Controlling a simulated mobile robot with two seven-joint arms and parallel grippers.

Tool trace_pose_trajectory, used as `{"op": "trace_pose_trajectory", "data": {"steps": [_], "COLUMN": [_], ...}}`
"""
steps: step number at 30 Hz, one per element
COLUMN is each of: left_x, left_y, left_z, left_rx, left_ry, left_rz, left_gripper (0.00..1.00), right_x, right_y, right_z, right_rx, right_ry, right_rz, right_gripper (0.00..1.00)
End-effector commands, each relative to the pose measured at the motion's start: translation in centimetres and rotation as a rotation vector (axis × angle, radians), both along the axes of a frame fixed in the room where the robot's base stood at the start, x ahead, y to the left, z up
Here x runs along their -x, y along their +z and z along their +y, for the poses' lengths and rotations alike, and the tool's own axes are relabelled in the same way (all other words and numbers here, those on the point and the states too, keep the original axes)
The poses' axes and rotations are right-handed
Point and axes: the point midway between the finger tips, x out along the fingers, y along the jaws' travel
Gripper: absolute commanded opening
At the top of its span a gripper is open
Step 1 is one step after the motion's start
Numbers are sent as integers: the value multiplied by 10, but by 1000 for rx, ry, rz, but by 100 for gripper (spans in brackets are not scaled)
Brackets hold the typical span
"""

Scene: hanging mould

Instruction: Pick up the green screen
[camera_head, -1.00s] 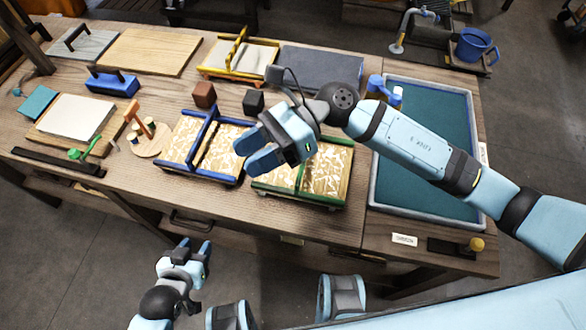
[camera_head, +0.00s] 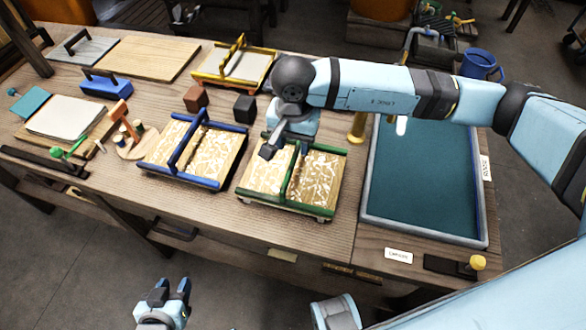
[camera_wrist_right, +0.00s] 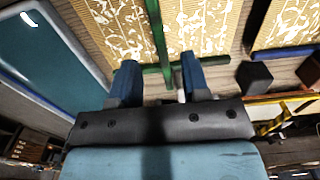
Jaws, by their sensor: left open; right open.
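The green screen (camera_head: 315,209), a tray-like frame with green rails and a pale patterned panel, lies on the bench right of the blue screen. A green bar (camera_wrist_right: 157,35) runs across its middle. My right gripper (camera_head: 284,150) is over the screen's far part, partly hiding it. In the right wrist view, the open fingers (camera_wrist_right: 161,80) lie either side of the bar's line; contact cannot be told. My left gripper (camera_head: 172,289) is open and empty, low in front of the bench.
The blue screen (camera_head: 182,181) stands close to the left of the green one. A grey-rimmed vat (camera_head: 366,204) of dark green liquid is to the right. Brown (camera_head: 196,98) and black (camera_head: 245,108) blocks and a yellow screen (camera_head: 204,76) lie behind.

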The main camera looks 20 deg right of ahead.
Motion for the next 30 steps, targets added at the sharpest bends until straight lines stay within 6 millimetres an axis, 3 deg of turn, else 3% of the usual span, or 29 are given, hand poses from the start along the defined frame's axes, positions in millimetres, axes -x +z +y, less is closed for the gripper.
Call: {"op": "trace_pose_trajectory", "data": {"steps": [3, 11, 19, 26, 27, 30], "left_x": [1, 2, 3, 3, 3, 3], "left_y": [-3, -4, -1, -1, -1, -2], "left_z": [1, 0, -4, -4, -3, -2], "left_rx": [-3, -1, 13, 13, 13, 9], "left_ry": [-1, 2, 11, 11, 10, 9], "left_rz": [4, 11, 14, 14, 13, 13], "left_gripper": [43, 43, 43, 43, 43, 43], "right_x": [0, 0, 1, 0, 0, 0], "right_y": [-16, -31, -70, -75, -75, -75], "right_z": [0, 0, 0, 0, 0, 0], "right_rx": [-2, -3, -2, -3, -3, -4], "right_ry": [-2, -2, -3, -2, -2, -2], "right_rz": [2, 3, 3, -1, -1, 0], "right_gripper": [43, 43, 43, 43, 40, 17]}}
